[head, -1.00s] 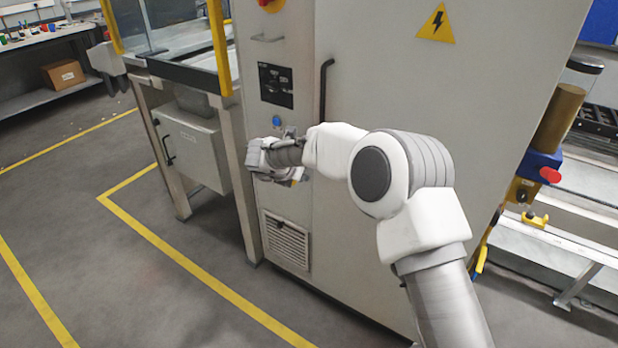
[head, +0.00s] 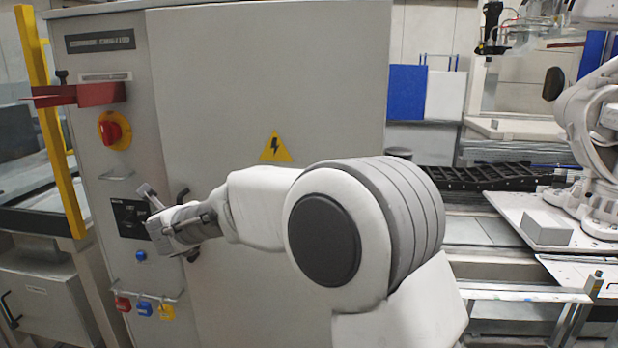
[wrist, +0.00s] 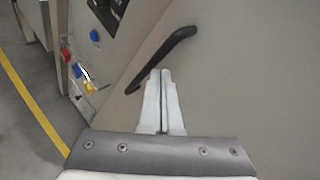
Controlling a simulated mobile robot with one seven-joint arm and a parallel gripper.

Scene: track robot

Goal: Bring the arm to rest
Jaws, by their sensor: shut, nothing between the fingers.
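My gripper shows in the wrist view (wrist: 160,74), its two pale fingers together with nothing between them. The fingertips lie over the picture of the grey cabinet door, just below the black door handle (wrist: 165,57); I cannot tell whether they touch it. In the head view my white arm stretches left across the front of the cabinet (head: 215,120). The gripper's end is small there, in front of the control panel (head: 130,215) and handle, and partly hides both.
Red (head: 122,303), blue (head: 144,309) and yellow (head: 166,312) tags or locks hang from a rail low on the cabinet. A red switch (head: 112,131) is above. A yellow post (head: 52,130) stands left. Another robot arm (head: 595,130) and a grey block (head: 545,228) are at right.

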